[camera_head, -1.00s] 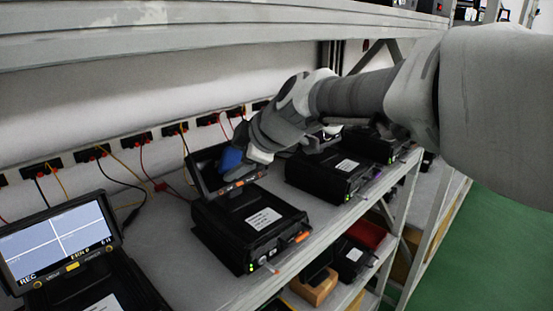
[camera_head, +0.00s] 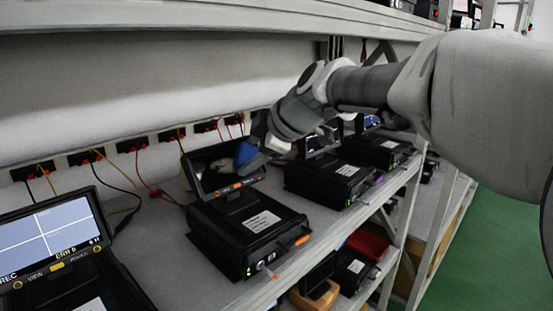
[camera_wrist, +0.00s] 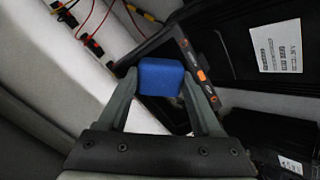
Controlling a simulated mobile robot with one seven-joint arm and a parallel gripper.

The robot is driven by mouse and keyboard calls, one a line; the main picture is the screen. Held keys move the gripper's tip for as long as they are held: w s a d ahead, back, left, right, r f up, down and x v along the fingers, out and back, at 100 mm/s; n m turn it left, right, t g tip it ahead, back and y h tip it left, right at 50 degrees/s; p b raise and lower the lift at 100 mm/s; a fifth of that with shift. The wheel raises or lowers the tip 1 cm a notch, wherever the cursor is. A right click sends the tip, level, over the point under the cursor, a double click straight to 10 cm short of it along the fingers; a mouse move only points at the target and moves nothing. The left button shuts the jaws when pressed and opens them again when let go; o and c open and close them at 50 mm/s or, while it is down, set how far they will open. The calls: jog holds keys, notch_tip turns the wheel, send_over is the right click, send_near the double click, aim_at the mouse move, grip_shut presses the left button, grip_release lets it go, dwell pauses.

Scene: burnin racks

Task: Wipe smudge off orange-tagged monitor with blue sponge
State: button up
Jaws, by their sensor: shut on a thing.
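The orange-tagged monitor (camera_head: 217,173) stands tilted on a black unit (camera_head: 247,228) with an orange tag (camera_head: 301,240) at its front corner. In the wrist view the monitor's frame (camera_wrist: 186,62) shows behind the sponge, with an orange button on its edge. My gripper (camera_head: 256,150) is at the right part of the screen, shut on the blue sponge (camera_head: 244,154). The wrist view shows the sponge (camera_wrist: 161,77) held between both fingers, in front of the dark screen. I cannot tell whether it touches the screen. A brownish smudge (camera_head: 222,164) shows on the screen left of the sponge.
A lit monitor (camera_head: 47,238) stands at the left on the same shelf. Other black units (camera_head: 330,180) stand to the right. Cables hang from sockets (camera_head: 85,157) along the back wall. An upper shelf beam (camera_head: 200,15) crosses above my arm.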

aim_at(211, 171)
jog(key=shift+s+a+b, duration=0.75)
jog(key=shift+s+a, duration=1.8)
jog(key=shift+s, duration=0.25)
jog(key=v, duration=0.6)
jog(key=shift+d+r, duration=0.1)
jog(key=v, duration=0.2)
jog(key=shift+s+d+r, duration=0.2)
jog(key=shift+d+r, duration=0.05)
jog(key=shift+b+x, duration=1.75)
jog(key=shift+x, duration=1.75)
